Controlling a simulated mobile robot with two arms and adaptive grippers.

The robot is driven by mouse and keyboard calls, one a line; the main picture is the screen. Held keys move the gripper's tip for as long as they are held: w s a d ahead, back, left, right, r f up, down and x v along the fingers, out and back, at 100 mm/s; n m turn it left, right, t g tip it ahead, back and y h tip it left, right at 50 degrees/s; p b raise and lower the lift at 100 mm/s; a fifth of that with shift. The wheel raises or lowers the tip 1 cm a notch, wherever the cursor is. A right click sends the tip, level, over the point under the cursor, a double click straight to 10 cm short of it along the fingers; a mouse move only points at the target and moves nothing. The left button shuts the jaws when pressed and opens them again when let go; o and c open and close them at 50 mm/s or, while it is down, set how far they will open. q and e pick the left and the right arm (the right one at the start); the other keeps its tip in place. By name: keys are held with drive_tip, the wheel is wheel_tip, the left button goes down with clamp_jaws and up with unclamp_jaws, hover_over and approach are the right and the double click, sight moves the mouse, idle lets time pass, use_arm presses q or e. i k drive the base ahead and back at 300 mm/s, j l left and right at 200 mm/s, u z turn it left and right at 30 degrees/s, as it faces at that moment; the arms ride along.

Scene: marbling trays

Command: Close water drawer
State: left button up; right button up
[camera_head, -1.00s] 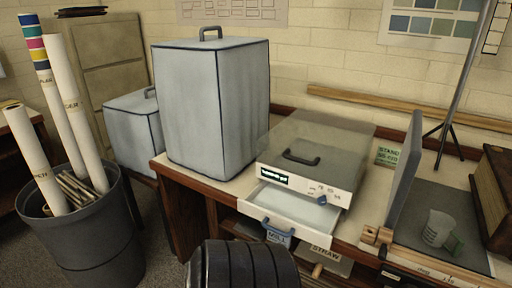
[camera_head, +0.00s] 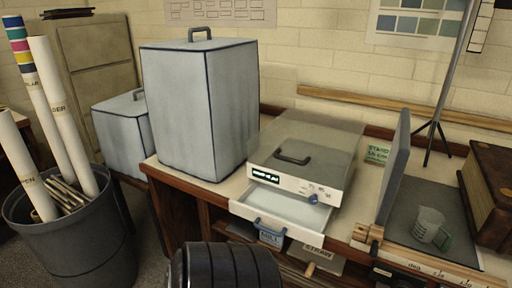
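The water drawer (camera_head: 318,214) is a shallow white drawer at the front of a grey boxy unit (camera_head: 330,140) on the workbench. It is pulled out, and its pale inside shows below the unit's front panel. A blue handle (camera_head: 270,229) sits on the drawer's front. The unit has a clear-looking top with a dark handle, a small lit display and a blue knob on its front. Neither of my grippers is in view.
A tall covered grey-blue box (camera_head: 205,110) stands left of the unit. A grey upright panel (camera_head: 394,165) and a measuring cup (camera_head: 427,224) are to the right. A bin of rolls (camera_head: 75,245) stands on the floor at left. A black ribbed cylinder (camera_head: 225,268) is at the bottom, below the drawer.

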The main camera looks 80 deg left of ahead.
sight(288, 213)
drive_tip(key=u, duration=2.3)
